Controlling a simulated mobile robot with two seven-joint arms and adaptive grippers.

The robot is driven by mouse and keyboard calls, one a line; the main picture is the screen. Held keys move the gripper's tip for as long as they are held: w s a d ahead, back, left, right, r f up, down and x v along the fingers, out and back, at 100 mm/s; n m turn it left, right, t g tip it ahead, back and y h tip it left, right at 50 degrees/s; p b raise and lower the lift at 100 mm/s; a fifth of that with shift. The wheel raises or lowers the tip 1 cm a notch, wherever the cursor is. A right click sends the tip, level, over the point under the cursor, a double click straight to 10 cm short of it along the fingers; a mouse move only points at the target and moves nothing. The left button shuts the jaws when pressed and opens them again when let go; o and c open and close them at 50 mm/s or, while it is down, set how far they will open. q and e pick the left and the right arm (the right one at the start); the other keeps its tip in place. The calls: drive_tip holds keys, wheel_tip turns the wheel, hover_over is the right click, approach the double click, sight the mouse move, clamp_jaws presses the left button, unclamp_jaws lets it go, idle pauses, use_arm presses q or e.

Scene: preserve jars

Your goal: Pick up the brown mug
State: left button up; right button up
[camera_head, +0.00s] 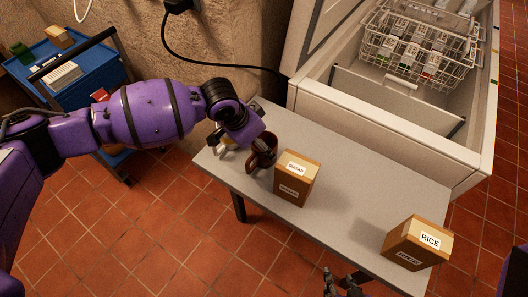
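The brown mug (266,160) stands upright on the grey table near its left end, just left of the sugar box. My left arm reaches in from the left, and its wrist hangs right over and beside the mug. The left gripper (258,143) is mostly hidden behind the wrist; dark parts show at the mug's rim, and I cannot tell whether they grip it. My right gripper (339,283) is at the bottom edge of the view, in front of the table, with its dark fingers apart and nothing between them.
The sugar box (297,178) stands close to the mug's right. A rice box (415,243) stands at the table's (365,190) right end; the tabletop between is clear. A small pale object (225,147) is left of the mug. An open chest with a wire basket (420,45) stands behind.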

use_arm(q)
drive_tip(key=x, duration=0.5)
drive_tip(key=shift+s+d, duration=0.15)
drive_tip(key=shift+s, duration=0.1)
drive_tip(key=c, duration=1.5)
